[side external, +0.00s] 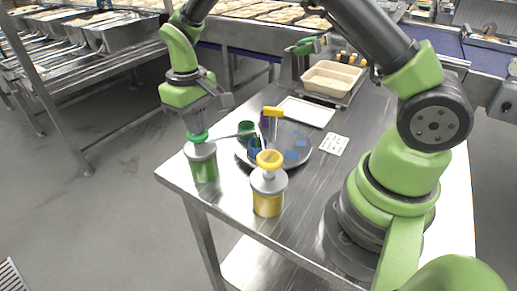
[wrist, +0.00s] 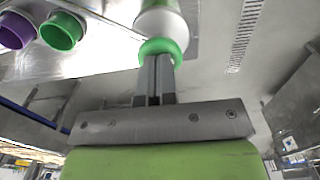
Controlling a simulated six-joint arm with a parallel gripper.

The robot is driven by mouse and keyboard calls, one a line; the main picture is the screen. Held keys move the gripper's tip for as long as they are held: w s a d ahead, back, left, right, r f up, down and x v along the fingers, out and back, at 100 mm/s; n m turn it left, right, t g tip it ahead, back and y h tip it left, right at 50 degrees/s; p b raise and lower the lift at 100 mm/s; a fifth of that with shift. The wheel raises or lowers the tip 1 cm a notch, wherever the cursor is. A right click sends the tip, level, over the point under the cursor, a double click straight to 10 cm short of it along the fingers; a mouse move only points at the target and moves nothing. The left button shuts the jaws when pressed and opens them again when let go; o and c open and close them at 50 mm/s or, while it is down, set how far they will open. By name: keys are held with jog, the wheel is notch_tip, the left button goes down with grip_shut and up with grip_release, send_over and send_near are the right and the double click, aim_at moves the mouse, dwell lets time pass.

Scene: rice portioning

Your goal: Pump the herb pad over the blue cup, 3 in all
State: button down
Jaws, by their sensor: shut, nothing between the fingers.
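The herb dispenser (side external: 204,168) is a clear jar with green contents and a grey lid, standing upright at the table's left corner. Its green pad (side external: 197,138) is on top; the pad also shows in the wrist view (wrist: 163,47). My gripper (side external: 196,128) is shut and empty, pointing down right over the pad. Its fingertips (wrist: 158,62) overlap the pad in the wrist view; I cannot tell whether they touch or press it. A thin spout reaches right towards the cups. The blue cup (side external: 254,146) is on the round tray (side external: 243,160), partly hidden behind the yellow pump.
A yellow-topped dispenser (side external: 267,200) stands at the front edge. A green cup (side external: 246,129) and a purple cup (wrist: 15,32) stand near the blue one.

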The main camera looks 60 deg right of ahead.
jog(key=shift+r, duration=1.9)
jog(key=shift+f, duration=0.2)
jog(key=shift+f, duration=1.7)
jog(key=shift+r, duration=1.9)
jog(key=shift+f, duration=0.1)
